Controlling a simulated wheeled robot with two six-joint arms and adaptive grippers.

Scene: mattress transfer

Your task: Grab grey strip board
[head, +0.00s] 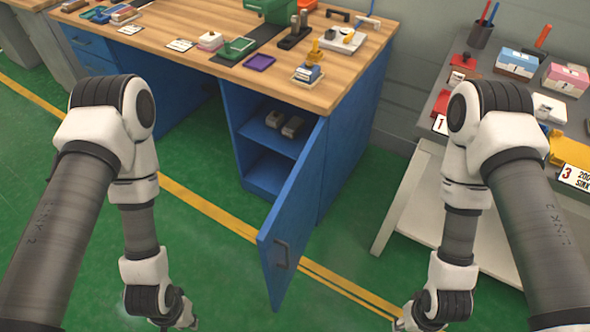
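I cannot pick out a grey strip board for certain in the head view. A dark strip (262,54) lies across the wooden bench top, partly covered by a green machine and a green tray. Two small grey objects (284,123) sit on the shelf inside the open blue cabinet. Both my arms reach down in front, apart from the bench. Only a small part of my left gripper (184,322) shows at the bottom edge. My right gripper (404,325) is mostly cut off by the bottom edge. Their fingers cannot be read.
The blue workbench (345,150) has its cabinet door (292,225) swung open towards me, between my arms. A grey side table (432,105) with tools, boxes and number signs stands at the right. Green floor (215,265) with yellow lines is clear in front.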

